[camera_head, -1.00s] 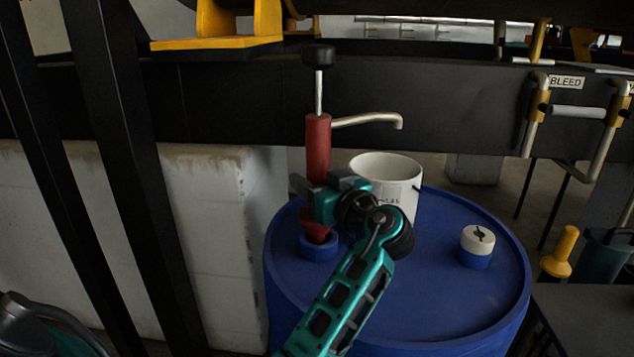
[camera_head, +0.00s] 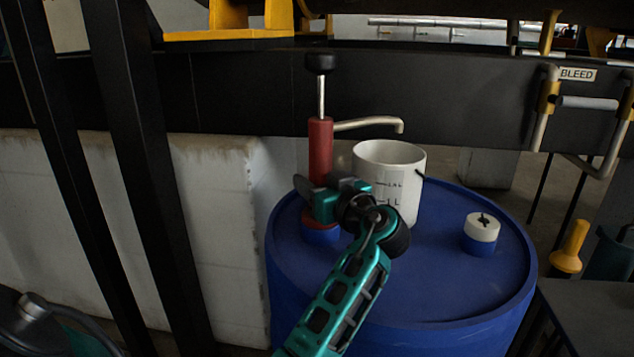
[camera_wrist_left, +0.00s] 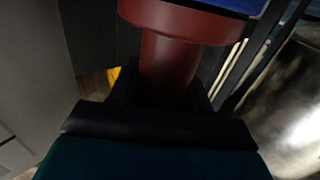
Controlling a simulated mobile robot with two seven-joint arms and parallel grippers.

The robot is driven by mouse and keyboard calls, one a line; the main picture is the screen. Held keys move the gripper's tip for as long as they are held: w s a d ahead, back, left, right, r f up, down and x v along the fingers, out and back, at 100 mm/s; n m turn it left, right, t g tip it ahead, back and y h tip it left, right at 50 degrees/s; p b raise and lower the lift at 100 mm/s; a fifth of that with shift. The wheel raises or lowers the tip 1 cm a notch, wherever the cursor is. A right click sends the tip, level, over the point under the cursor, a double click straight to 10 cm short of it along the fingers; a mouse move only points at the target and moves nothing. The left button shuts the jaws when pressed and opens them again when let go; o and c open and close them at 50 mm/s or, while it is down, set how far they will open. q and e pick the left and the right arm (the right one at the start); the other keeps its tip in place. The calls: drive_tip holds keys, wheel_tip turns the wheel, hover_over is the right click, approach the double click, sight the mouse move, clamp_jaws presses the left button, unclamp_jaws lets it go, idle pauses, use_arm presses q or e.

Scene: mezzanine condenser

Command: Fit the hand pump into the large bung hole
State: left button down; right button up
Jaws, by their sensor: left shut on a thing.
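The hand pump (camera_head: 320,150) has a red body, a black knob on a steel rod and a bent steel spout to the right. It stands upright over the blue collar of the large bung hole (camera_head: 320,235) on the blue drum (camera_head: 430,275). My left gripper (camera_head: 328,198) is shut around the red body, low down. The pump's red flange shows in the left wrist view (camera_wrist_left: 185,20), close to something blue. The flange appears to sit at the collar; my gripper partly hides the join, so I cannot tell how deep it is. My right gripper is not in view.
A white graduated bucket (camera_head: 390,165) stands on the drum behind the gripper. A dark beam runs behind. A yellow-handled tool (camera_head: 569,248) and a dark table (camera_head: 590,310) are at right.

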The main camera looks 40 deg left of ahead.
use_arm(q)
drive_tip(key=shift+r, duration=0.1)
drive_tip(key=c, duration=0.7)
unclamp_jaws()
drive_tip(key=shift+o, duration=1.3)
drive_tip(key=shift+f, duration=0.2)
